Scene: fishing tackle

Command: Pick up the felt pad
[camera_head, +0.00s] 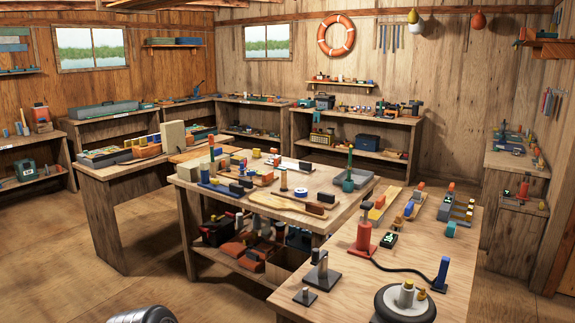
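I cannot single out the felt pad among the many small items. The middle workbench (325,222) carries several small blocks and a pale wooden board (272,208) with dark pieces on it. The right-hand bench (400,267) carries a red stand (365,238), yellow strips (385,203) and a black-rimmed round base (388,312) with small parts on top. Neither of my grippers is in view.
Side benches line the walls, including a left one (128,168) with trays and boxes. Bins stand under the middle workbench. The wooden floor (60,255) is open at the front left. A black cable (400,270) lies across the right-hand bench.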

